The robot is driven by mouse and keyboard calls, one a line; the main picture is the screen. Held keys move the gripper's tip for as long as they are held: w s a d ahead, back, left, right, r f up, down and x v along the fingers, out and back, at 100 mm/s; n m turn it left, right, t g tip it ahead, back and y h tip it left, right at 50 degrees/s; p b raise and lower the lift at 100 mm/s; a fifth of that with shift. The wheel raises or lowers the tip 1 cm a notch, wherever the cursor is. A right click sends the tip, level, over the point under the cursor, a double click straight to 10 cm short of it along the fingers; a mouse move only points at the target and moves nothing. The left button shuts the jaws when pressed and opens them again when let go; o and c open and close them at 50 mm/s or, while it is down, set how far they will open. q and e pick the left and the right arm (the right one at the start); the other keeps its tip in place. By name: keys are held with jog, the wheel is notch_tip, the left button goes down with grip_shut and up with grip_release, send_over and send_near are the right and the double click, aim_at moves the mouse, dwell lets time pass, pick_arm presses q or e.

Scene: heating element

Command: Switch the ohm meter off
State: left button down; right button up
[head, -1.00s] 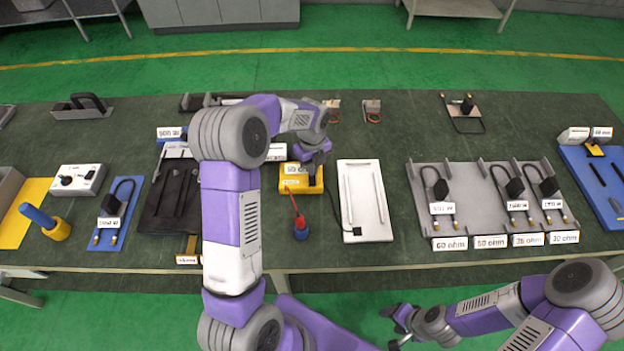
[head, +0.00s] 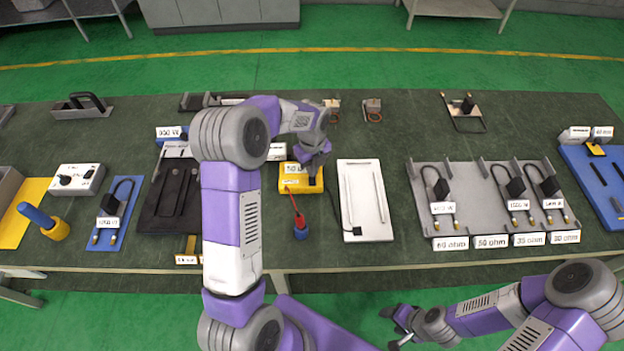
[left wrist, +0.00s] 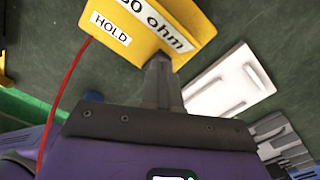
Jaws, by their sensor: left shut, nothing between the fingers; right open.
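The ohm meter is a yellow box (head: 290,186) in the middle of the table in the head view. It also shows at the top of the left wrist view (left wrist: 143,48), with a white "HOLD" label and a white strip ending in "0 ohm". My left gripper (head: 314,180) is shut and empty, pointing down at the meter's right part. In the left wrist view its fingertips (left wrist: 158,62) overlap the meter's edge and hide a bit of it; I cannot tell whether they touch. My right gripper (head: 391,326) is open and empty, low in front of the table.
A red lead with a blue-and-red probe (head: 301,228) lies in front of the meter. A white plate (head: 365,205) lies just to its right, a black plate (head: 158,215) to its left. A grey rack (head: 470,190) with heating elements stands further right.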

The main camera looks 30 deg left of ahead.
pick_arm(q)
jog(key=shift+f+b, duration=0.45)
jog(key=shift+f, duration=0.4)
jog(key=shift+r, duration=0.15)
jog(key=shift+r+p, duration=2.95)
jog(key=shift+r, duration=0.5)
